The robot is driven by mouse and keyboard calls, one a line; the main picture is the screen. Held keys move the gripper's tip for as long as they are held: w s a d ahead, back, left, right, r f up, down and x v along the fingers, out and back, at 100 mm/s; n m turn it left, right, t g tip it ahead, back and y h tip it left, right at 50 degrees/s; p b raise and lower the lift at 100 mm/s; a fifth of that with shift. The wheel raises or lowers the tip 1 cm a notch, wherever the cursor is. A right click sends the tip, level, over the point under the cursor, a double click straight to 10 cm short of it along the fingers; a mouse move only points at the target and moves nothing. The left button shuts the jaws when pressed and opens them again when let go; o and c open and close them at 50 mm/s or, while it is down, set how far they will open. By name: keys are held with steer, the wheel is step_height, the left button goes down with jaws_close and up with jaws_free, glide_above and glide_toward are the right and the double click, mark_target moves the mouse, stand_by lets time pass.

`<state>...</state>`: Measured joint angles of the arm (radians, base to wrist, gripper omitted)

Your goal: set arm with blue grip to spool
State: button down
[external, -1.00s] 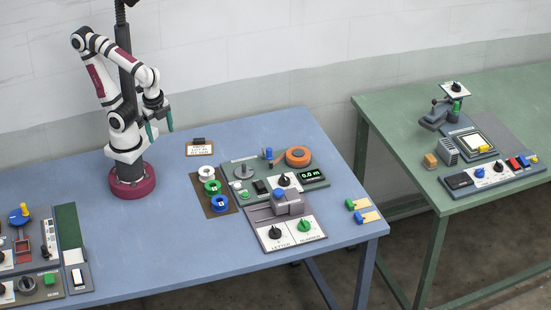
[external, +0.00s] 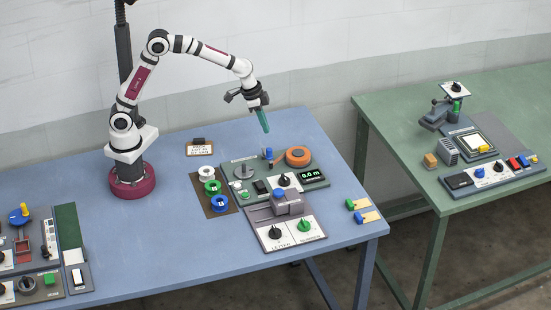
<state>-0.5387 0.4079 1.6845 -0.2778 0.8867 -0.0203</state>
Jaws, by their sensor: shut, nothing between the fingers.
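The arm with the blue grip (external: 268,154) stands upright on a grey-green panel (external: 240,168) on the blue table. An orange spool (external: 298,156) sits just right of it on the same panel. My gripper (external: 265,130) points down above the blue grip, with a visible gap between them. Its teal fingers are together and hold nothing. The foot of the blue-gripped arm is too small to make out clearly.
A display reading 0.0 m (external: 312,175) and a black knob (external: 284,180) sit in front of the spool. White, green and blue rings (external: 220,203) lie on a brown board to the left. A lettering unit (external: 288,204) stands in front. The table's left middle is clear.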

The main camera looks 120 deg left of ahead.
steer(key=w+a+f+n, duration=0.1)
steer(key=w+a+f, duration=0.1)
steer(key=a, duration=0.3)
steer(key=shift+a, duration=0.15)
steer(key=shift+f, duration=0.15)
steer(key=x, duration=1)
steer(key=shift+s+d, duration=0.3)
steer(key=shift+s, duration=0.3)
steer(key=shift+s+d, duration=0.3)
steer(key=shift+s, duration=0.3)
steer(key=shift+s+d, duration=0.25)
steer(key=shift+s, duration=0.25)
